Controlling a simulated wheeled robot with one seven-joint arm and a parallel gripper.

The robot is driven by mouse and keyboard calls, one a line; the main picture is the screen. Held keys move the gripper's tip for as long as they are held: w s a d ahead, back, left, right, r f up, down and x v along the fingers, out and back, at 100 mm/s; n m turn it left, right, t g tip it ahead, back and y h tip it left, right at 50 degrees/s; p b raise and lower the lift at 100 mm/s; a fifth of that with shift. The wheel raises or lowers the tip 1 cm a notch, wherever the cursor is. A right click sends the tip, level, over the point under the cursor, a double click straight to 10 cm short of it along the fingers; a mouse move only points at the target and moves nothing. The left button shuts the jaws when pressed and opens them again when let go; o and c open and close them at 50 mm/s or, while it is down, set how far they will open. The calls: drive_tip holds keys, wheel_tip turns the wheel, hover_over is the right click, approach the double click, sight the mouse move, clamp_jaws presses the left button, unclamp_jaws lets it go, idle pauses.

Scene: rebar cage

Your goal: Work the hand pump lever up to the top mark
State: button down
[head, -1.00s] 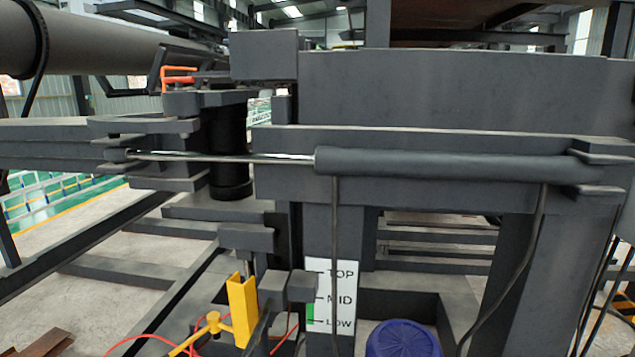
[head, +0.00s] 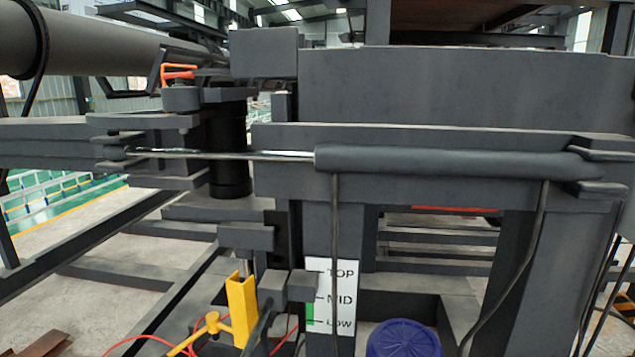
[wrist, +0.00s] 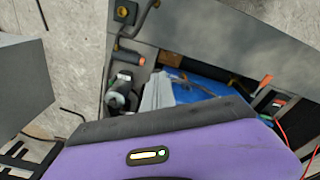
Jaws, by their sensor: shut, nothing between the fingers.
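A yellow lever-like bar with a rounded joint (head: 213,323) stands at the bottom left of centre in the head view; its lower end is cut off. It meets an upright yellow bracket (head: 242,310). To their right is a white scale plate (head: 342,285) marked TOP, MID and LOW, partly crossed by a dark hose. A green strip (head: 310,313) shows on its left edge, from about MID down to LOW. My gripper (wrist: 160,122) shows in the wrist view only as a purple body with a dark edge; its fingers are hidden. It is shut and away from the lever.
A long grey cylinder (head: 440,162) spans the dark frame above the scale. A blue round lid (head: 403,338) stands right of the scale. Red hoses lie around the yellow parts. The wrist view shows tools and a blue surface (wrist: 195,92) beyond my gripper.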

drive_tip(key=shift+s+f+b, duration=0.25)
drive_tip(key=shift+f+b, duration=0.15)
drive_tip(key=shift+f, duration=0.25)
drive_tip(key=shift+s+a+f+b, duration=0.1)
drive_tip(key=shift+s+f+b, duration=0.1)
drive_tip(key=shift+f, duration=0.15)
drive_tip(key=shift+s+f+b, duration=0.1)
drive_tip(key=shift+f+b, duration=0.1)
drive_tip(key=shift+f, duration=0.1)
drive_tip(key=shift+s+f+b, duration=0.2)
drive_tip(key=shift+f+b, duration=0.25)
drive_tip(key=shift+f, duration=0.2)
drive_tip(key=shift+a+f, duration=0.1)
drive_tip(key=shift+s+f+b, duration=0.2)
drive_tip(key=shift+f+b, duration=0.3)
drive_tip(key=shift+f, duration=0.2)
